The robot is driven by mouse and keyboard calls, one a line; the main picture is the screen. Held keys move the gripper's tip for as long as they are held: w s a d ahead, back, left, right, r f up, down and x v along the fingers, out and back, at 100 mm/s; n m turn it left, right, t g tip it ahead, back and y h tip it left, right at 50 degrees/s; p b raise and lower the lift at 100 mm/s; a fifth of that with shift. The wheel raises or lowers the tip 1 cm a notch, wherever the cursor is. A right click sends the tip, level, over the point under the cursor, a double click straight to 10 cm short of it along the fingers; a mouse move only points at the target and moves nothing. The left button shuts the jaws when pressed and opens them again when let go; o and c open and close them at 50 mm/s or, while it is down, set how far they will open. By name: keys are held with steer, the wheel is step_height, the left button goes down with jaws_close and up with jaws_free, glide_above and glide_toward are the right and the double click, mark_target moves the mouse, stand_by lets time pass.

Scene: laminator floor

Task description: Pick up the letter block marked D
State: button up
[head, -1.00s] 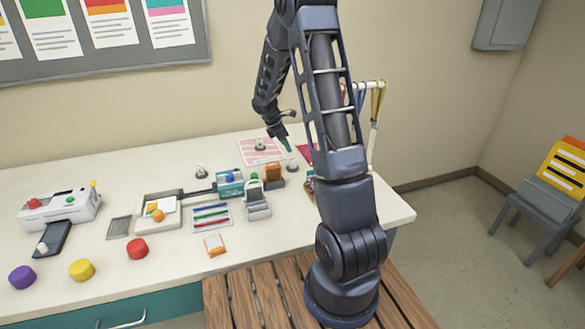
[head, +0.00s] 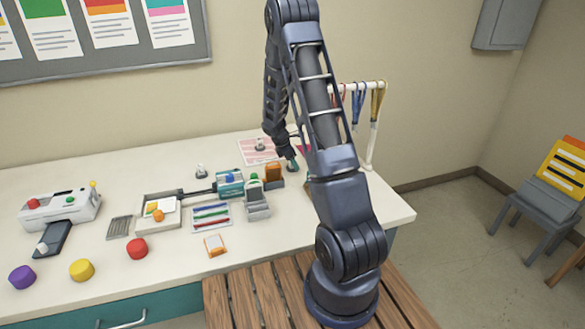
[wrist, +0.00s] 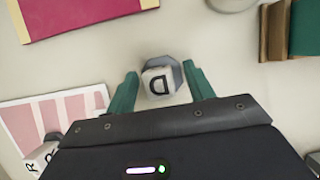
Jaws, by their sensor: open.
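The letter block marked D (wrist: 157,82) shows in the wrist view as a pale block with a dark D on its top face, on a grey many-sided base. My gripper (wrist: 162,88) is open, with one teal finger on each side of the block. A gap shows on both sides, so the fingers do not seem to touch it. In the head view my gripper (head: 291,165) is low over the back right of the table, and the D block is hard to make out there.
Another block, marked R (wrist: 38,158), stands by the pink-striped sheet (wrist: 60,118). An orange-brown holder (head: 273,174) and a lanyard stand (head: 374,130) are near my arm. The front of the table is clearer.

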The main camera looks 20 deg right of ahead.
steer(key=shift+f, duration=0.1)
steer(key=shift+c, duration=0.4)
jaws_close()
